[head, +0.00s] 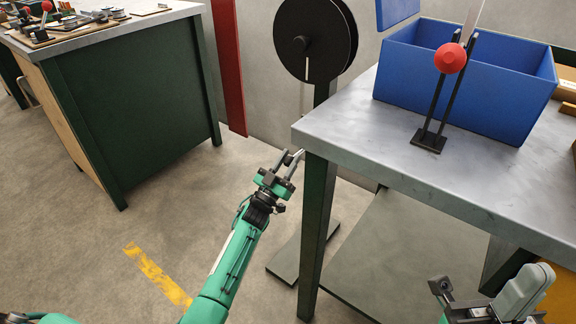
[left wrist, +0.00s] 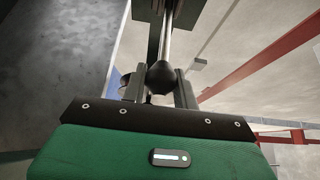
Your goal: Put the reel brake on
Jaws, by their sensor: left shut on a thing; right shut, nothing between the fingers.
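The black reel (head: 315,40) stands on a dark green post behind the table's left corner. In the left wrist view a dark ball knob (left wrist: 161,77) on a metal rod (left wrist: 168,42), which looks like the brake lever, is between the two fingers of my left gripper (left wrist: 162,90). In the head view my left gripper (head: 291,162) is below the reel, just left of the table corner, shut on that knob. The knob is hard to make out there, and the rod's far end is unclear. My right gripper (head: 441,287) is shut and empty, low in front of the table.
The grey table (head: 350,127) has its corner and leg close to my left gripper. A black stand with a red ball (head: 450,58) and a blue bin (head: 400,80) are on it. A green bench (head: 130,110) stands at left. Floor between is clear.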

